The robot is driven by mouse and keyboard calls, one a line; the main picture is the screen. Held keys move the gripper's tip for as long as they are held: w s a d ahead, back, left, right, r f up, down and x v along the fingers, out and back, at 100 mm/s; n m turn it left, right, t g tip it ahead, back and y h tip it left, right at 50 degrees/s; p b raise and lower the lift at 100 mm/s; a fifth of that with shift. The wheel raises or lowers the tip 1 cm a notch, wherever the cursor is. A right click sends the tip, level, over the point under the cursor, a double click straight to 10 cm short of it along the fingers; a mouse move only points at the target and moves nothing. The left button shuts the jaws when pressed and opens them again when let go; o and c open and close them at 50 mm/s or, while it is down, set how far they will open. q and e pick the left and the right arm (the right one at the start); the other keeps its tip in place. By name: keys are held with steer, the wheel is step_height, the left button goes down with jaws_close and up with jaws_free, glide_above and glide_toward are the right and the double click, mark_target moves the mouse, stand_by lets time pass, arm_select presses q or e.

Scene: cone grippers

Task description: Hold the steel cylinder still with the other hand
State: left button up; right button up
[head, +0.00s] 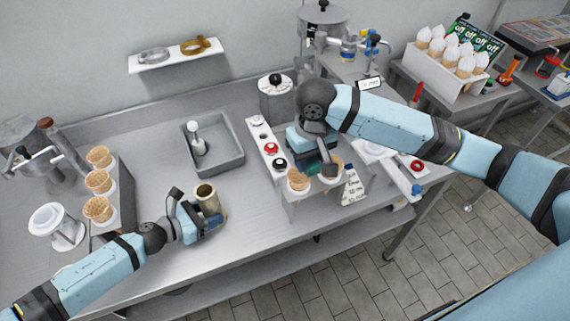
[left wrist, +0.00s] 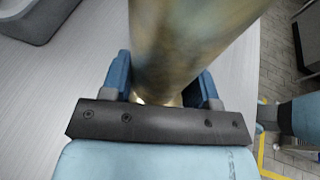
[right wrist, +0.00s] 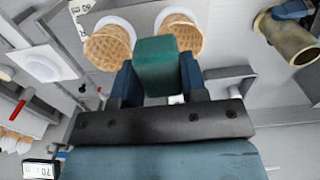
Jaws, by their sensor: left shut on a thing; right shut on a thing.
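The steel cylinder (head: 206,193) is an open-topped, hollow, brownish metal tube. It stands near the front of the steel table in the head view. My left gripper (head: 208,218) is shut on it from the front; in the left wrist view the cylinder (left wrist: 185,40) fills the space between the blue fingers. The cylinder also shows at the upper right of the right wrist view (right wrist: 288,42). My right gripper (right wrist: 158,85) is shut on a green block-like thing (right wrist: 156,62) beside the cone holder. What this thing belongs to is hidden by the gripper in the head view.
Two waffle cones (head: 298,180) sit in a holder right by my right gripper. A grey basin (head: 213,148) lies behind the cylinder. Several waffle cones (head: 98,181) stand in a rack at the left. The table between cylinder and cone holder is clear.

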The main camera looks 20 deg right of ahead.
steer(key=w+a+n, duration=0.4)
steer(key=a+n, duration=0.4)
steer(key=a, duration=0.4)
steer(key=n, duration=0.9)
glide_toward(207, 198)
steer(key=shift+n, duration=0.3)
steer(key=shift+f, duration=3.25)
steer(key=shift+w+f, duration=0.25)
steer(key=shift+w, duration=0.4)
steer(key=shift+c, duration=0.4)
steer(key=shift+s, duration=0.6)
steer(key=shift+w, duration=2.45)
steer(key=shift+s, duration=2.5)
step_height(207, 198, up, 8)
steer(key=shift+f, duration=0.1)
